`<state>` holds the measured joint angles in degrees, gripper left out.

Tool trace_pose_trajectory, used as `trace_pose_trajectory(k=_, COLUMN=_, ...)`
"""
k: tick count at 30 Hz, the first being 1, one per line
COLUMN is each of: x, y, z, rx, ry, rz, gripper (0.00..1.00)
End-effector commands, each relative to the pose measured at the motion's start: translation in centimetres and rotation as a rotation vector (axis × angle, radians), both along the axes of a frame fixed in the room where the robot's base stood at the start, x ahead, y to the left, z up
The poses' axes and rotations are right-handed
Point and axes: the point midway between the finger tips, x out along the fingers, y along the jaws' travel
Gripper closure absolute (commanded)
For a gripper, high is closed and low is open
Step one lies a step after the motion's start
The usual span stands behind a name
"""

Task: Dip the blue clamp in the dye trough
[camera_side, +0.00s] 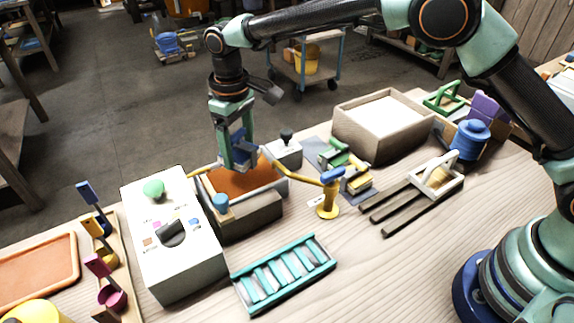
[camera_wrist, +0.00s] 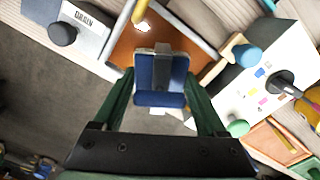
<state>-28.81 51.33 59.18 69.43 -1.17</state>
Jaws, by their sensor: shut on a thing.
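My gripper (camera_side: 238,158) is shut on the blue clamp (camera_side: 236,140) and points down above the dye trough (camera_side: 247,214). The trough is a grey box with orange-brown dye inside. In the wrist view the blue clamp (camera_wrist: 160,80) sits between my green fingers and covers part of the trough's orange inside (camera_wrist: 128,46). In the side view my fingers partly hide the clamp. I cannot tell whether the clamp's lower end touches the dye.
A white control box (camera_side: 185,262) with a green knob stands left of the trough. A yellow arm on a post (camera_side: 327,200) stands to its right. A box marked DRAIN (camera_wrist: 78,28) is beside the trough. A teal rack (camera_side: 283,272) lies in front.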

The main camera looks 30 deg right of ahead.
Motion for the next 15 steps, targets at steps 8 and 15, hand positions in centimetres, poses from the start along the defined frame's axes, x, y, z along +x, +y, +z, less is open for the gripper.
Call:
trace_pose_trajectory(k=8, x=0.0, y=0.0, z=-2.3, rx=0.0, ry=0.001, rz=0.0, gripper=0.85)
trace_pose_trajectory(k=15, x=0.0, y=0.0, z=-4.3, rx=-0.001, ry=0.002, rz=0.0, gripper=0.85)
